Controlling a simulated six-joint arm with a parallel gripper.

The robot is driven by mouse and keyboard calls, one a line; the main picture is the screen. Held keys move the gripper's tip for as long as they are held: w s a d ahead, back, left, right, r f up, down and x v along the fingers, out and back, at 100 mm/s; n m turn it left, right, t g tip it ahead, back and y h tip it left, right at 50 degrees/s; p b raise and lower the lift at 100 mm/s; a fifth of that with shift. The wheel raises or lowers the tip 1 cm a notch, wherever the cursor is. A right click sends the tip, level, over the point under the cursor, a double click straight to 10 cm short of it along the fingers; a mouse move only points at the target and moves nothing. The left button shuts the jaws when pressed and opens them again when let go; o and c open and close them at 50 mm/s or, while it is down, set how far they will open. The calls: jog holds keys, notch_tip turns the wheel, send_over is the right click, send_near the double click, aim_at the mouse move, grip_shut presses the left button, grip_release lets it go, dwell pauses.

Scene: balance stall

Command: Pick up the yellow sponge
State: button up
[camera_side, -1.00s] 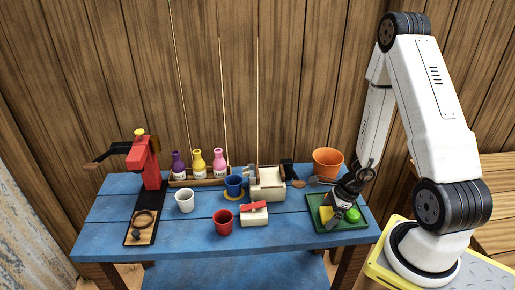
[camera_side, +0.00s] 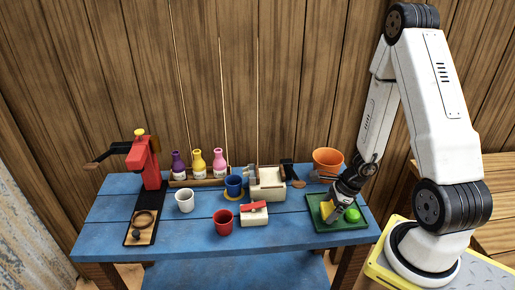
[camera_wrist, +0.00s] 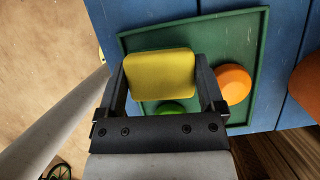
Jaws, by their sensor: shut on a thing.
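The yellow sponge (camera_wrist: 160,75) is between the two fingers of my gripper (camera_wrist: 163,85) in the wrist view. My gripper is shut on it. In the side view the sponge (camera_side: 326,209) shows beside my gripper (camera_side: 333,213), partly covered by it, at the left part of the green tray (camera_side: 340,228). I cannot tell whether the sponge is clear of the tray.
A green round thing (camera_side: 352,215) lies on the tray, right of my gripper. An orange round thing (camera_wrist: 232,84) is also on it in the wrist view. An orange pot (camera_side: 328,160) stands behind.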

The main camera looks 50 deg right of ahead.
aim_at(330, 208)
jog(key=shift+r, duration=4.05)
jog(key=o, duration=0.7)
jog(key=shift+c, duration=0.2)
jog(key=c, duration=0.6)
jog(key=shift+o, duration=0.2)
jog(key=shift+r, duration=4.15)
jog(key=w+d, duration=0.2)
jog(key=w, duration=1.7)
jog(key=shift+w+f, duration=0.2)
jog(key=shift+f, duration=2.25)
